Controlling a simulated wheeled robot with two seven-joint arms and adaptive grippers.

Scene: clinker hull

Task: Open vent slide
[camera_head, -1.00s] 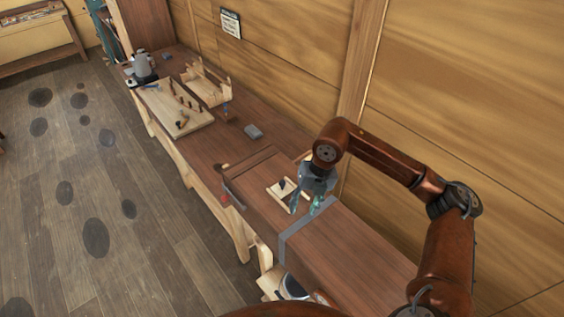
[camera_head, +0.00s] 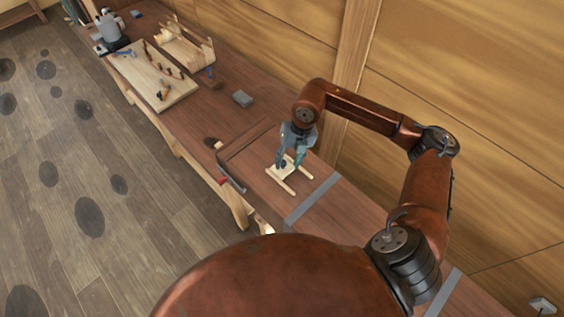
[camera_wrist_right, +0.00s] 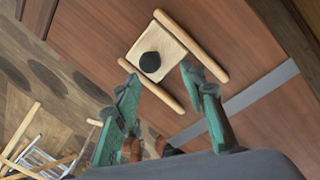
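The plate sits between two pale wooden rails (camera_wrist_right: 191,46) on a reddish-brown wooden top. In the head view, the slide's plate (camera_head: 278,174) and rails are partly hidden by my right gripper (camera_head: 290,161). In the right wrist view, my right gripper's green fingers (camera_wrist_right: 160,76) are spread apart with nothing between them. My left gripper is not in view.
A grey strap (camera_head: 312,202) crosses the top right of the slide. A grey block (camera_head: 242,99), a pale board with small tools (camera_head: 150,78) and a wooden rack (camera_head: 187,45) lie farther along the bench. A wooden wall runs behind the bench.

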